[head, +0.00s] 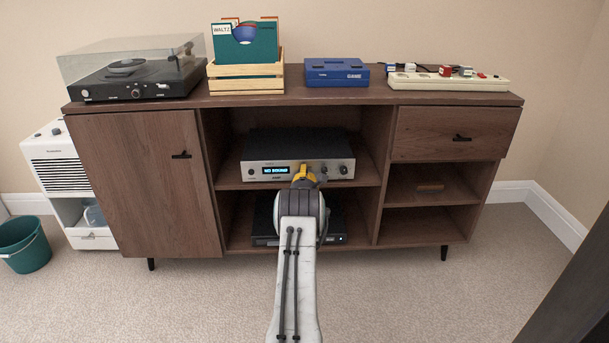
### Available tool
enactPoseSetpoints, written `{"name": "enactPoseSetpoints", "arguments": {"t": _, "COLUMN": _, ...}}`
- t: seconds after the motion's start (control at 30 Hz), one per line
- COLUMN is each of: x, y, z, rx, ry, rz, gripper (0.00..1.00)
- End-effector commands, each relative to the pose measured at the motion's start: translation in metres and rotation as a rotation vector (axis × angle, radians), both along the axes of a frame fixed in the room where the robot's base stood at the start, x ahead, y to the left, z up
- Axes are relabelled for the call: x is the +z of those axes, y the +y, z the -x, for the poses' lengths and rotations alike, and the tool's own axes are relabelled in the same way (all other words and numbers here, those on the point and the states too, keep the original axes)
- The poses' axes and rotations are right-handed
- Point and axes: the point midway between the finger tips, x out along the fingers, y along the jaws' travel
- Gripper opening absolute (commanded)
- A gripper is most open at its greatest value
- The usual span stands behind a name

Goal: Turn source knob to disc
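The silver-fronted amplifier (270,172) sits on the upper middle shelf of the wooden cabinet. Its lit display appears to read "NO SOUND". Small knobs (344,170) show on the right part of its front, and a small round control is at its left end. My gripper (304,173) is yellow at its end and sits in front of the amplifier, just right of the display. It hides part of the panel there. I cannot tell whether it touches a knob or whether its fingers are open or shut. The labels by the knobs are too small to read.
A turntable (140,80) with a clear cover, a record crate (245,77), a blue box (336,72) and a power strip (447,82) stand on the cabinet top (390,97). A black device (335,232) is on the shelf below. Carpet in front is clear.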

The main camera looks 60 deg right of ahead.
Motion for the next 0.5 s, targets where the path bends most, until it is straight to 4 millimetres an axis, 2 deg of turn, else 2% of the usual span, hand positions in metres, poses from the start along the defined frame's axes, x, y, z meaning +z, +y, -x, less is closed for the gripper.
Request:
{"name": "enactPoseSetpoints", "arguments": {"t": 0.07, "x": 0.0021, "y": 0.0006, "z": -0.0022, "rx": 0.003, "ry": -0.003, "rz": 0.004, "gripper": 0.0}}
{"name": "enactPoseSetpoints", "arguments": {"t": 0.1, "x": 0.0021, "y": 0.0006, "z": -0.0023, "rx": 0.003, "ry": -0.003, "rz": 0.004, "gripper": 0.21}}
{"name": "enactPoseSetpoints", "arguments": {"t": 0.37, "x": 0.0013, "y": 0.0004, "z": -0.0013, "rx": 0.002, "ry": -0.003, "rz": 0.002, "gripper": 0.44}}
{"name": "enactPoseSetpoints", "arguments": {"t": 0.5, "x": 0.001, "y": 0.0003, "z": -0.0008, "rx": 0.001, "ry": -0.003, "rz": 0.001, "gripper": 0.45}}
